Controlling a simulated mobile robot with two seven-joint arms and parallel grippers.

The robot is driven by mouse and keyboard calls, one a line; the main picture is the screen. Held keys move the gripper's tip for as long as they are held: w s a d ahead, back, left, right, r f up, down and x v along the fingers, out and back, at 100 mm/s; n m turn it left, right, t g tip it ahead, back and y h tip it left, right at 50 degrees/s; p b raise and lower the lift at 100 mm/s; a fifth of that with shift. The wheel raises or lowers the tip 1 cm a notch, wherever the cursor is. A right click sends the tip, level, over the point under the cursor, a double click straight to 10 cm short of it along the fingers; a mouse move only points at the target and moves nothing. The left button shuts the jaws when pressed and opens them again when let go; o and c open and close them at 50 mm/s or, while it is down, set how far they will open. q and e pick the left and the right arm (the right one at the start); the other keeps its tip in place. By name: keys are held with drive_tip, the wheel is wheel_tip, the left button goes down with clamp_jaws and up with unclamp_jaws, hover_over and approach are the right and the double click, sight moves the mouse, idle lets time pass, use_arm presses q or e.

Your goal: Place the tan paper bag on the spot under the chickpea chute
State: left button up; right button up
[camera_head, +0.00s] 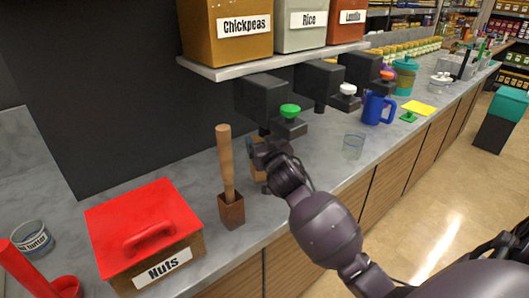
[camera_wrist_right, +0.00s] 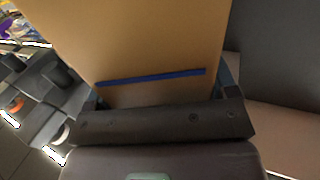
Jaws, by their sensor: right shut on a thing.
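The tan paper bag (camera_wrist_right: 155,45) fills much of the right wrist view, with a blue stripe (camera_wrist_right: 150,77) across it. In the head view only a small tan part of the bag (camera_head: 258,174) shows behind my right gripper (camera_head: 263,165). My right gripper is shut on the bag. It is at the counter below the black chickpea chute (camera_head: 262,97), which has a green knob (camera_head: 290,111) and sits under the Chickpeas bin (camera_head: 226,32). My gripper hides the spot under the chute and the bag's base, so I cannot tell whether the bag touches the counter. My left gripper is not in view.
A wooden-handled tool in a brown block (camera_head: 231,210) stands just left of the bag. A red-lidded Nuts box (camera_head: 144,232) is at front left. A clear glass (camera_head: 353,146) and a blue pitcher (camera_head: 374,108) stand to the right. Counter between bag and glass is clear.

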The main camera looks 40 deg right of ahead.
wheel_tip(320, 180, down, 3)
drive_tip(key=shift+r, duration=0.2)
drive_tip(key=shift+f+b, duration=0.3)
drive_tip(key=shift+f, duration=0.25)
drive_tip(key=o, duration=1.1)
drive_tip(key=shift+r, duration=0.25)
drive_tip(key=v, duration=1.2)
drive_tip(key=shift+r, duration=0.1)
